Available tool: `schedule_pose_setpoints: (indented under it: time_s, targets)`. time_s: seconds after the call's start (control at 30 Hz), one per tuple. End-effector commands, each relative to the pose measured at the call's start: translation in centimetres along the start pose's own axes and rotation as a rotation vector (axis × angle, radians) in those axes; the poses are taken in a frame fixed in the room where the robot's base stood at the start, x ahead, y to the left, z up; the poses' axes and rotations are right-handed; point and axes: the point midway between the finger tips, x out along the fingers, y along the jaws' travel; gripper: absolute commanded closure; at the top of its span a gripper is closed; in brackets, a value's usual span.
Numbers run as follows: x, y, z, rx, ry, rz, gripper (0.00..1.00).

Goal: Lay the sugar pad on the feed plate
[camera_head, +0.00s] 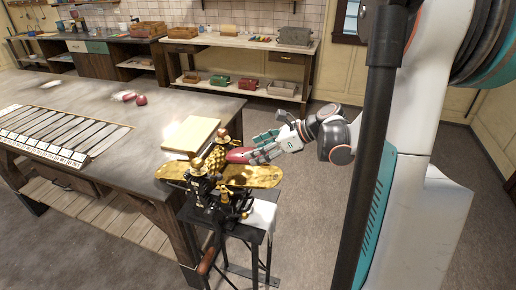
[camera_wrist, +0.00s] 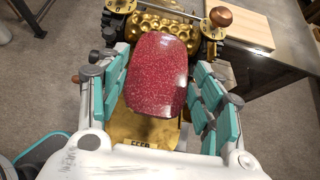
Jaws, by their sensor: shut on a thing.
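The sugar pad (camera_wrist: 157,72) is a glossy red, speckled slab with rounded edges. It sits between the teal-padded fingers of my gripper (camera_wrist: 163,64), which is shut on it. In the head view the red pad (camera_head: 239,156) shows at the fingertips of my gripper (camera_head: 258,151), beside the brass rollers (camera_wrist: 168,24). The golden feed plate (camera_wrist: 145,132), with lettering on it, lies below the pad in the wrist view. It also shows in the head view (camera_head: 262,176). I cannot tell whether the pad touches the plate.
The drop roller machine (camera_head: 214,190) stands on a dark stand by the workbench (camera_head: 100,100). A pale board (camera_head: 191,133) lies on the bench behind it. Red round items (camera_head: 140,99) and a slatted rack (camera_head: 60,132) are farther left. Floor to the right is clear.

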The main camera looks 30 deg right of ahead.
Motion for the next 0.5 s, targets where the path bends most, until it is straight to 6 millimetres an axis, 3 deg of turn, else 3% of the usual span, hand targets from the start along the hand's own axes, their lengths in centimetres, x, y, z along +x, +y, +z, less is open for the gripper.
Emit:
schedule_pose_setpoints:
  time_s: [0.27, 0.5]
  targets:
    - [-0.7, 0.0, -0.2, 0.001, -0.006, -0.003, 0.84]
    - [0.1, 0.0, -2.1, 0.001, -0.006, -0.002, 0.84]
